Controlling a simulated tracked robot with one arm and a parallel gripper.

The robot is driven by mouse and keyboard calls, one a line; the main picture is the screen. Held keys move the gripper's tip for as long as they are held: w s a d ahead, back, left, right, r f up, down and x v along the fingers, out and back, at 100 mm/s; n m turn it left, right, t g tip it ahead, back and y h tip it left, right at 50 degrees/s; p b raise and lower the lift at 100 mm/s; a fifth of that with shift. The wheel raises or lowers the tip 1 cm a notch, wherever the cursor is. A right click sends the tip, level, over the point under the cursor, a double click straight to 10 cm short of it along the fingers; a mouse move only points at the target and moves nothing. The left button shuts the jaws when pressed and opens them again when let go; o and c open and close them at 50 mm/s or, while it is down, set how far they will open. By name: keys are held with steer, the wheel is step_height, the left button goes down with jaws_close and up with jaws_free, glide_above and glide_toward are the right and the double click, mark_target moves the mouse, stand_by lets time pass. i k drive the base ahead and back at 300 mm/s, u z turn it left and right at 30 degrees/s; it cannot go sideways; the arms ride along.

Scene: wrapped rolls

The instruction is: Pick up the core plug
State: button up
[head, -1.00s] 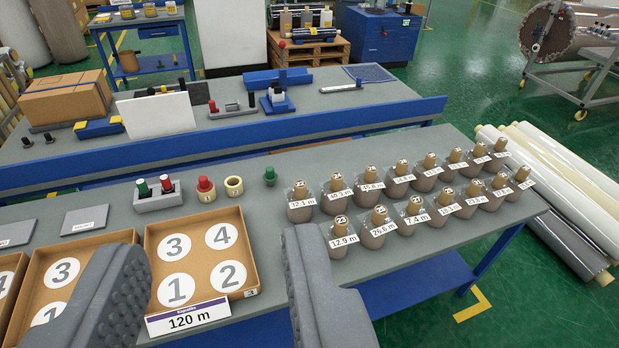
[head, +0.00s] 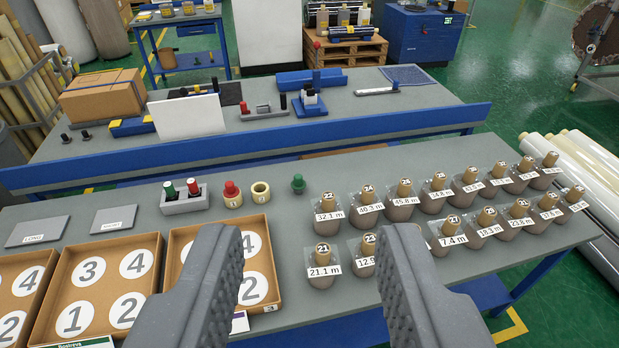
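A green knobbed plug (head: 298,184) stands alone on the near grey table, left of the wrapped rolls. A red knobbed plug (head: 231,190) sits in a pale ring marked 1, beside an empty-looking pale ring (head: 260,193). I cannot tell which plug is the core plug. My gripper (head: 312,242) is open and empty, its two grey ribbed fingers wide apart in the foreground. The green plug shows in the picture between and beyond the fingertips. Nothing touches it.
Several wrapped rolls with length labels (head: 325,253) stand in two rows at right, partly behind my right finger. Cardboard trays with numbered circles (head: 160,290) lie at left. A grey holder (head: 185,203) carries green- and red-topped pieces. A blue rail (head: 250,150) runs behind.

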mark_target(298, 184)
steer(key=u, duration=0.05)
steer(key=i, duration=1.45)
